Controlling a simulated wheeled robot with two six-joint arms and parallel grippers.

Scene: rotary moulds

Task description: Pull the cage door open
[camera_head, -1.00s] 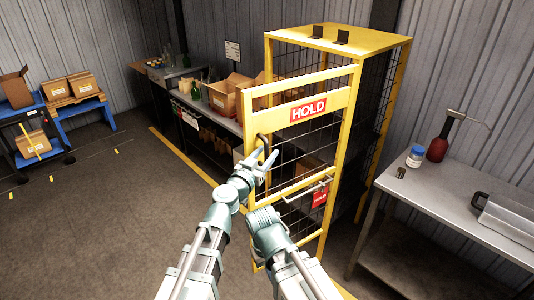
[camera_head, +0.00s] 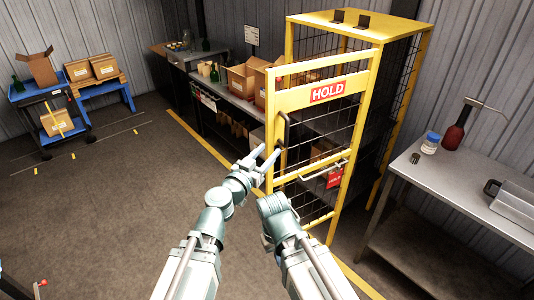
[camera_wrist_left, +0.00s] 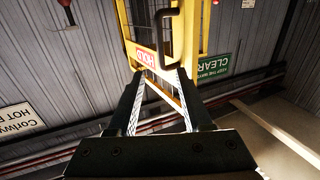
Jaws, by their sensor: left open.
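The cage door (camera_head: 322,93) is a yellow frame with dark mesh and a red HOLD sign, in the middle of the head view. Its left edge stands out from the yellow cage (camera_head: 405,28), so it looks ajar. The dark pull handle (camera_head: 284,130) is on the door's left side. My left gripper (camera_head: 268,155) is open and empty, a little below and left of the handle. In the left wrist view the handle (camera_wrist_left: 167,40) shows beyond the open fingertips, apart from them. My right arm shows, but its gripper does not.
A latch bar with a red tag (camera_head: 334,178) crosses the door lower down. A metal table (camera_head: 450,195) with a red bottle (camera_head: 453,136) stands right. A shelf with boxes (camera_head: 241,80) is behind, and blue carts (camera_head: 104,86) far left. Floor left of the door is clear.

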